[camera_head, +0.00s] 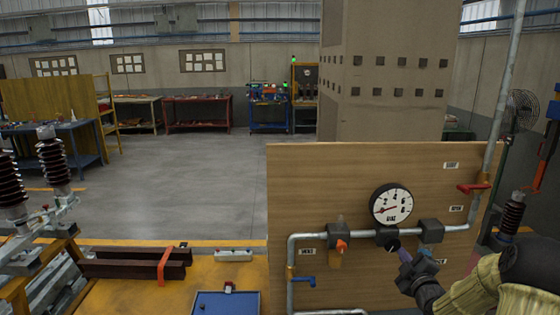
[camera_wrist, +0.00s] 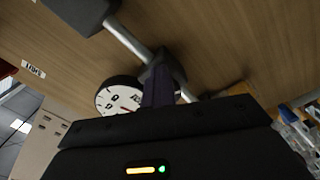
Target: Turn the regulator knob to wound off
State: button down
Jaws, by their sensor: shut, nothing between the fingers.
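A wooden panel (camera_head: 300,190) carries a grey pipe run and a round white gauge (camera_head: 391,204) with a red needle. Below the gauge, a dark regulator body (camera_head: 387,236) sits on the pipe. A small dark knob (camera_head: 393,246) seems to stick out from it, partly hidden by my gripper. My gripper (camera_head: 401,254) is shut and empty, its tips at or very near that knob; I cannot tell if they touch. In the wrist view my shut fingers (camera_wrist: 160,92) point toward a dark block on the pipe, beside the gauge (camera_wrist: 118,97). The knob is hidden there.
Left on the pipe is a valve with an orange handle (camera_head: 342,246); a blue lever (camera_head: 303,280) is lower left. A red lever (camera_head: 473,188) is at upper right. A yellow bench (camera_head: 130,268) with dark beams (camera_head: 135,262) stands left. Open floor lies behind.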

jog(key=shift+w+a+r+b, duration=0.15)
jog(key=shift+r+b, duration=0.5)
jog(key=shift+b, duration=0.65)
jog(key=shift+d+f+b, duration=0.15)
jog(key=shift+d+b, duration=0.15)
jog(key=shift+b, duration=0.25)
jog(key=shift+d, duration=0.15)
jog(key=shift+s, duration=0.2)
